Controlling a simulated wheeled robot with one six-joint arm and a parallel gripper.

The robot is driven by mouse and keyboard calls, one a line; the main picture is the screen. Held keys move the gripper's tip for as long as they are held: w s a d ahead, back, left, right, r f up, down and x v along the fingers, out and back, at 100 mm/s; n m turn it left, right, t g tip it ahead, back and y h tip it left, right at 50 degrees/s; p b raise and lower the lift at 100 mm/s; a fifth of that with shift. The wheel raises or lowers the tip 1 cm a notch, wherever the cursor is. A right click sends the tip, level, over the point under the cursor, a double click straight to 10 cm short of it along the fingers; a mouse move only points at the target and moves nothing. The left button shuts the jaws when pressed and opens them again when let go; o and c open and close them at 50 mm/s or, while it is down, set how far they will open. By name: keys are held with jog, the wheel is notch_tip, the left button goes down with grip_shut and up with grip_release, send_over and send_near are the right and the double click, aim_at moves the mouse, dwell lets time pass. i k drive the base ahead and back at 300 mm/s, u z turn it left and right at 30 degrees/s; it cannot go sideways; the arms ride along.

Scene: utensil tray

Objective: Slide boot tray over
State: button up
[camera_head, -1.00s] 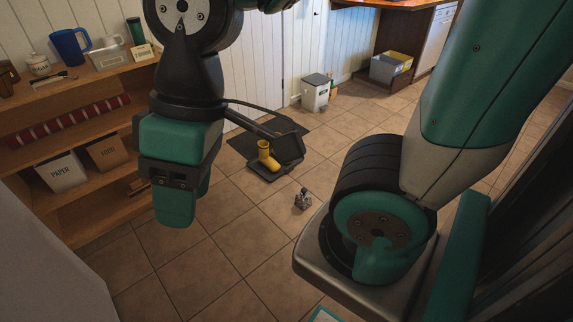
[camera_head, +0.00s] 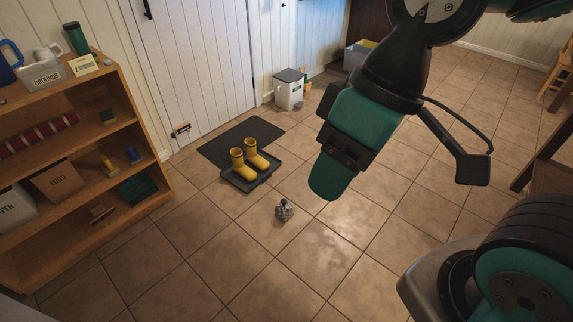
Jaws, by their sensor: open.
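The boot tray (camera_head: 264,179) is a dark, shallow tray on the tiled floor, left of centre. A pair of yellow boots (camera_head: 250,157) stands upright in it. The tray lies at the near edge of a dark floor mat (camera_head: 222,146) and seems to overlap it slightly. My gripper (camera_head: 330,182), teal and black, hangs in the air to the right of the tray, pointing down and apart from it. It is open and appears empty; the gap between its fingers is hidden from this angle.
A small grey object (camera_head: 284,209) stands on the floor just in front of the tray. A wooden shelf unit (camera_head: 150,115) stands at the left. A white bin (camera_head: 289,90) stands near the back wall. The floor in front and to the right is mostly clear.

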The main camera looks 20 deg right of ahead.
aim_at(246, 187)
jog(key=z, duration=0.05)
jog(key=i, duration=1.65)
jog(key=u, duration=0.6)
jog(key=k, duration=0.65)
jog(key=u, duration=0.6)
jog(key=i, duration=1.05)
jog(key=z, duration=1.15)
jog(key=i, duration=0.5)
jog(key=z, duration=0.55)
